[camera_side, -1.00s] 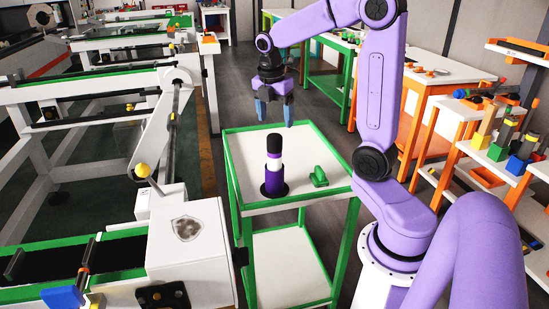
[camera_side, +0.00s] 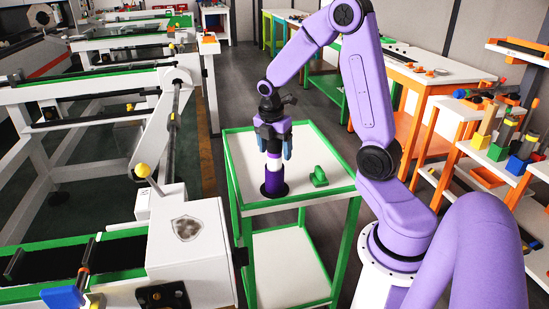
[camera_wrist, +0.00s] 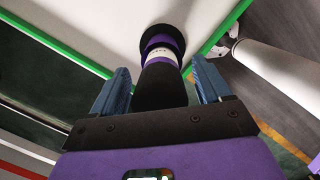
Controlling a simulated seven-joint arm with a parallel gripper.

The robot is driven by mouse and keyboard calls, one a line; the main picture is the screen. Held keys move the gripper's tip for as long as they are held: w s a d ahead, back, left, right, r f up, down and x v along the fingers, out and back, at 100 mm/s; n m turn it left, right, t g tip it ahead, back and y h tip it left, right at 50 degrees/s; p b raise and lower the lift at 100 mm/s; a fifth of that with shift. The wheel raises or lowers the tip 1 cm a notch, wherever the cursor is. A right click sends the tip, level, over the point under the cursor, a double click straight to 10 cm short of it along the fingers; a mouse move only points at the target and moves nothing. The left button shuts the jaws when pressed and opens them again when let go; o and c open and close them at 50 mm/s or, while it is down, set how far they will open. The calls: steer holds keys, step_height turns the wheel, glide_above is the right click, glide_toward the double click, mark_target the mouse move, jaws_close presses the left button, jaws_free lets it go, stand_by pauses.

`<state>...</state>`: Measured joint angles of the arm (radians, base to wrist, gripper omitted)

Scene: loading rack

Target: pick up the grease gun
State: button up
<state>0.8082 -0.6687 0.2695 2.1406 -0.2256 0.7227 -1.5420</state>
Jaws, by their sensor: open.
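The grease gun (camera_side: 274,187) stands upright on the top of the green-edged cart (camera_side: 318,194). It has a purple body, a white band and a black top. In the wrist view the grease gun (camera_wrist: 160,85) has its black end between the fingers. My gripper (camera_side: 274,150) is at the upper part of the grease gun and hides its top in the side view. The two blue fingers are open, one on each side, with gaps showing in the wrist view (camera_wrist: 162,86).
A small green object (camera_side: 319,177) lies on the cart top to the right of the grease gun. A white machine with a yellow-knobbed lever (camera_side: 142,170) stands left of the cart. Orange-framed shelves (camera_side: 495,165) with coloured blocks are at the right.

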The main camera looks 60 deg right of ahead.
steer(key=c, duration=1.1)
steer(key=shift+o, duration=0.2)
steer(key=shift+r, duration=0.1)
step_height(320, 180, up, 10)
steer(key=shift+f, duration=0.1)
steer(key=shift+o, duration=0.2)
